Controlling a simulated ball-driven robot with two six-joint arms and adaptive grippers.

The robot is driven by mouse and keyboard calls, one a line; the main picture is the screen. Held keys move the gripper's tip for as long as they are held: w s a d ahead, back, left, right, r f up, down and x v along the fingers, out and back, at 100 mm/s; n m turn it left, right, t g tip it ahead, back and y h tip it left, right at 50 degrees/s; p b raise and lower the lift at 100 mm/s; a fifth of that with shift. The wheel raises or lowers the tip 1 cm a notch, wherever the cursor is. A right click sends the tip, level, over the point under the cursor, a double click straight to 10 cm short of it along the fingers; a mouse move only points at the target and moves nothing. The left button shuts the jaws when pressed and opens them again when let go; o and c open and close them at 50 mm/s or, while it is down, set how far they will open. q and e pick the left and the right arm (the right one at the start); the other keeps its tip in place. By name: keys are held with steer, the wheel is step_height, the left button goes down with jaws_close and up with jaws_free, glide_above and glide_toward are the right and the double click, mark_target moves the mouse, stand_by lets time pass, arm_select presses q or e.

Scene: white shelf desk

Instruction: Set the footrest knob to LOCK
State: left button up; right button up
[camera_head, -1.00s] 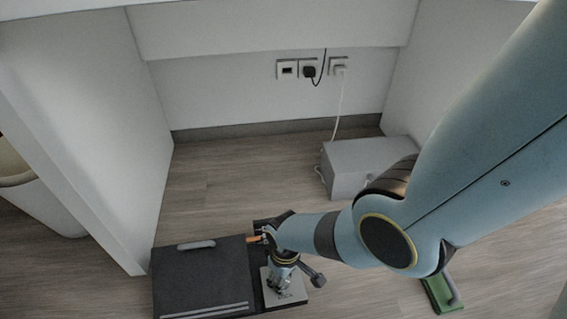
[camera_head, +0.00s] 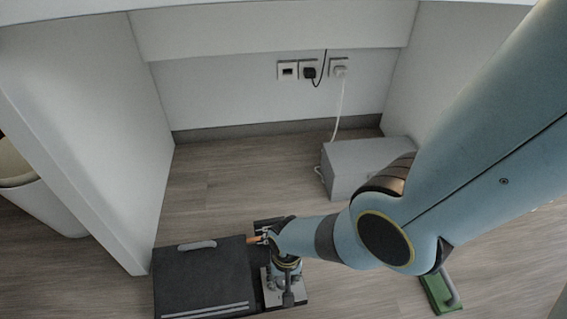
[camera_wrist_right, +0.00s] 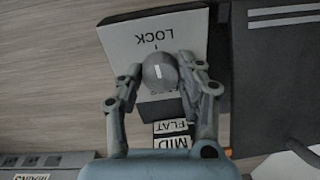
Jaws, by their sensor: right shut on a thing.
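The footrest (camera_head: 200,275) is a dark, flat pedal unit on the floor at the lower left of the head view. A pale plate (camera_head: 270,296) sits at its right side. In the right wrist view the plate (camera_wrist_right: 118,42) reads LOCK, with a short tick below the word. The round grey knob (camera_wrist_right: 160,72) has a white mark that roughly lines up with that tick. My right gripper (camera_wrist_right: 161,74) is shut on the knob, one finger on each side. In the head view the right gripper (camera_head: 280,284) hides the knob. My left gripper is not in view.
MID and FLAT labels (camera_wrist_right: 171,135) lie beside the plate. An orange lever (camera_head: 255,239) is at the footrest's back edge. A grey box (camera_head: 350,165) stands behind my right arm, and a green-based object (camera_head: 438,292) lies to the right. A white panel (camera_head: 95,130) rises at left.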

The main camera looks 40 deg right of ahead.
steer(key=shift+m, duration=0.6)
steer(key=o, duration=1.1)
steer(key=shift+o, duration=0.2)
steer(key=shift+r, duration=0.1)
step_height(320, 180, up, 12)
steer(key=shift+s+d, duration=0.2)
steer(key=shift+d, duration=0.05)
